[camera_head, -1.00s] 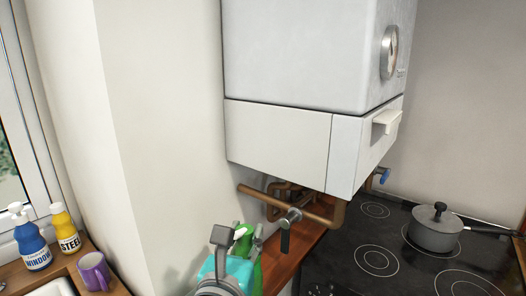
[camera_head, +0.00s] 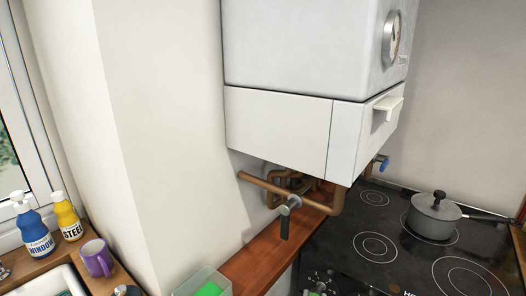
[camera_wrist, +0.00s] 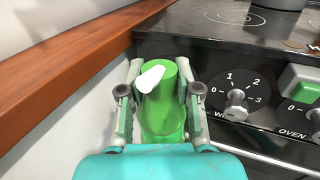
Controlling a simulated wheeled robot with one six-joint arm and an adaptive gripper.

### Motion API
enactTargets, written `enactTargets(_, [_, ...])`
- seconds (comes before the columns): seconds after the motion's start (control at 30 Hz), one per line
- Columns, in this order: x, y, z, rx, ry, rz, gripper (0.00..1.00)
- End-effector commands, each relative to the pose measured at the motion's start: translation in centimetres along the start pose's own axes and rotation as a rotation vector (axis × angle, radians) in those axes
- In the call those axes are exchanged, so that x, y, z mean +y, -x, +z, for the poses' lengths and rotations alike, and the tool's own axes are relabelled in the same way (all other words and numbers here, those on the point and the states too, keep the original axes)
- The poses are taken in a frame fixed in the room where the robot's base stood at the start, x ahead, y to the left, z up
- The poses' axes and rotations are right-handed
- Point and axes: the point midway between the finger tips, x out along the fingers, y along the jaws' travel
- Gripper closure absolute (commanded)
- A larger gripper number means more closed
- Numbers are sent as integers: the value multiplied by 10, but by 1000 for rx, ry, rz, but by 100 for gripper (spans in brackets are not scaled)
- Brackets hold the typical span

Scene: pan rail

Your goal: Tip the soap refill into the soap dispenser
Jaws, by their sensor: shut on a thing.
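A green cylindrical bottle with a white spout, which I take as the soap refill (camera_wrist: 164,120), is between the fingers of my gripper (camera_wrist: 160,104) in the wrist view. My gripper is shut on it, one finger on each side. The bottle is beside the hob's front panel and below the wooden ledge. My gripper is not seen in the head view. I cannot make out a thing that is surely the soap dispenser.
A clear box (camera_head: 216,277) with something green inside is at the bottom of the head view. A blue WINDOW bottle (camera_head: 36,240), a yellow STEEL bottle (camera_head: 66,222) and a purple mug (camera_head: 97,262) stand left. A pot (camera_head: 433,216) sits on the black hob (camera_head: 340,248). A boiler (camera_head: 275,130) hangs above copper pipes.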

Motion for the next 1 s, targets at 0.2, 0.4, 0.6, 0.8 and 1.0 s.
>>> enactTargets(0.2, [-34,-19,-66,0,3,-20,100])
enactTargets(0.4, [-48,-27,-95,-2,0,-26,100])
enactTargets(0.6, [-51,-29,-103,-3,-1,-26,100])
enactTargets(0.8, [-51,-29,-103,-4,-1,-26,100])
enactTargets(1.0, [-51,-29,-103,-4,-1,-27,100])
